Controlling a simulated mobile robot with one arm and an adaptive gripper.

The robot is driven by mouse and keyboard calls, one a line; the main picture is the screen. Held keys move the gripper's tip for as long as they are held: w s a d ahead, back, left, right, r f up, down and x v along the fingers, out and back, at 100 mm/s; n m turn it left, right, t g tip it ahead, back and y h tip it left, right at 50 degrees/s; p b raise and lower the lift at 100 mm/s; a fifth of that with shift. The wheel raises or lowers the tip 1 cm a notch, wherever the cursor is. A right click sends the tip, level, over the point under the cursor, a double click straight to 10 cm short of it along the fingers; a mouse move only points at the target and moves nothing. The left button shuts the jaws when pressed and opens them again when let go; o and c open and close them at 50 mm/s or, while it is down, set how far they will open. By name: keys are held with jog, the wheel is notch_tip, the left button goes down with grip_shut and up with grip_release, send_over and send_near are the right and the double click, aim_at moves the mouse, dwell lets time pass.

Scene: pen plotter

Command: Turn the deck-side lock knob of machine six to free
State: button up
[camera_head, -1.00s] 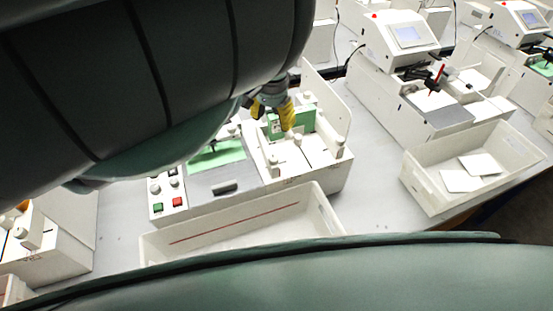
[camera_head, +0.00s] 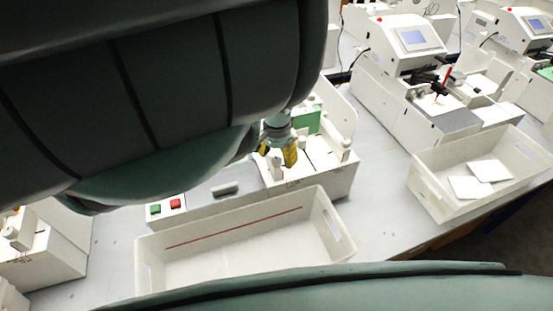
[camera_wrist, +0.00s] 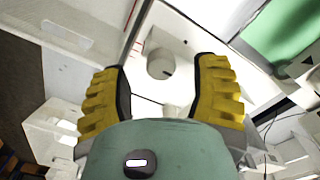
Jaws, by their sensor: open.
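The nearest plotter (camera_head: 325,165), a white machine, stands under my arm in the head view; I cannot read a number on it. In the wrist view a round white knob (camera_wrist: 160,63) with a small dark mark on its rim stands on the white deck. My gripper (camera_wrist: 162,70) is open, its yellow ribbed fingers to the left and right of this knob, with no contact visible. In the head view my gripper (camera_head: 279,156) is low over the deck's front part, close to a white post (camera_head: 276,168). The knob's setting is not readable.
An empty white bin (camera_head: 240,235) with a red line stands in front of the machine. Another bin (camera_head: 480,175) with white sheets is at right. A raised white panel (camera_head: 341,108) borders the deck. My arm hides the machine's left part.

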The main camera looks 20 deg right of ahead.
jog(key=shift+a+f, duration=0.1)
jog(key=shift+f, duration=0.75)
jog(key=shift+c, duration=0.2)
grip_shut()
